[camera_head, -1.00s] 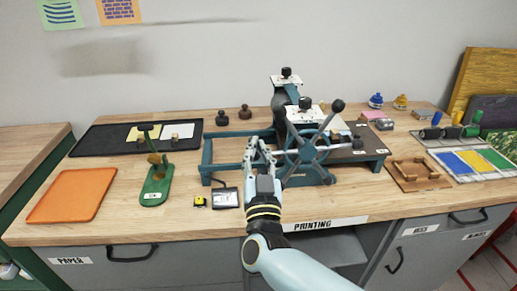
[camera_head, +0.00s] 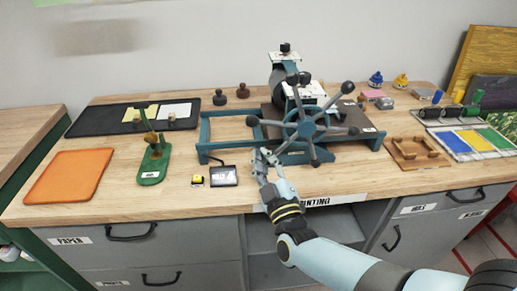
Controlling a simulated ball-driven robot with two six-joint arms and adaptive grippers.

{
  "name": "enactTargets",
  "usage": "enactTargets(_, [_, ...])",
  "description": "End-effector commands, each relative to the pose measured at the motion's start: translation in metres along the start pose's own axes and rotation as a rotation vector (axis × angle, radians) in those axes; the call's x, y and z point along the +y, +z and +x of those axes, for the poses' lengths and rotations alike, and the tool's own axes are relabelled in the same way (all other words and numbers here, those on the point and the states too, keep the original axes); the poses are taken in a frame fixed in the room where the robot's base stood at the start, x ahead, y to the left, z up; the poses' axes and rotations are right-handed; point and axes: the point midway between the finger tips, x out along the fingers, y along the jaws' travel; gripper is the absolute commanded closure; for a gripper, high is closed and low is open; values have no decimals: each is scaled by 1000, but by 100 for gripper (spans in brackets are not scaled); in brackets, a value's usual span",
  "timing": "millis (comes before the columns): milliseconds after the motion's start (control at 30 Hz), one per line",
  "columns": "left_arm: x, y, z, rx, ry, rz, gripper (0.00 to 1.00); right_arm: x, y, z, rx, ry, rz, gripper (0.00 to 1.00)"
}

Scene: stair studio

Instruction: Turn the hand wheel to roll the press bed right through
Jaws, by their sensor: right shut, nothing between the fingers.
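The hand wheel (camera_head: 306,129) is on the near side of the teal press, with several spokes ending in dark round knobs. One knob (camera_head: 253,121) points left and another (camera_head: 348,87) points up and right. The dark press bed (camera_head: 368,123) lies toward the right part of the press, partly hidden by the wheel. The open teal frame (camera_head: 205,134) shows bare at the left. My right gripper (camera_head: 264,155) is shut and empty, in front of the press, below the left knob and left of the wheel's lower spoke. My left gripper is not in view.
A small black box (camera_head: 223,176) and a yellow block (camera_head: 197,181) lie left of my gripper. A green stand (camera_head: 153,165) and an orange mat (camera_head: 68,176) are further left. A wooden frame (camera_head: 417,153) and a colour tray (camera_head: 470,141) stand right.

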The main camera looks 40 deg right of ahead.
Motion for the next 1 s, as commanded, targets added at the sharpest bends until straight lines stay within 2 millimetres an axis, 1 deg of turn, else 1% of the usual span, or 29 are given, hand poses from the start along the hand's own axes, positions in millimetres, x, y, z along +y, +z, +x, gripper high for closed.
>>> enactTargets(33, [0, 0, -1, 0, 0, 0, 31, 0, 6, -2, -1, -15, -43, 100])
enactTargets(200, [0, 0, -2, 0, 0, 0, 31, 0, 23, -7, -2, -59, -185, 100])
enactTargets(467, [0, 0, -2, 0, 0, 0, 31, 4, 42, -13, 0, -110, -351, 100])
enactTargets(700, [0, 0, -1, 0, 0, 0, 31, 7, 52, -16, -1, -107, -344, 100])
enactTargets(1000, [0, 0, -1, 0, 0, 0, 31, 8, 56, -17, -1, -107, -341, 100])
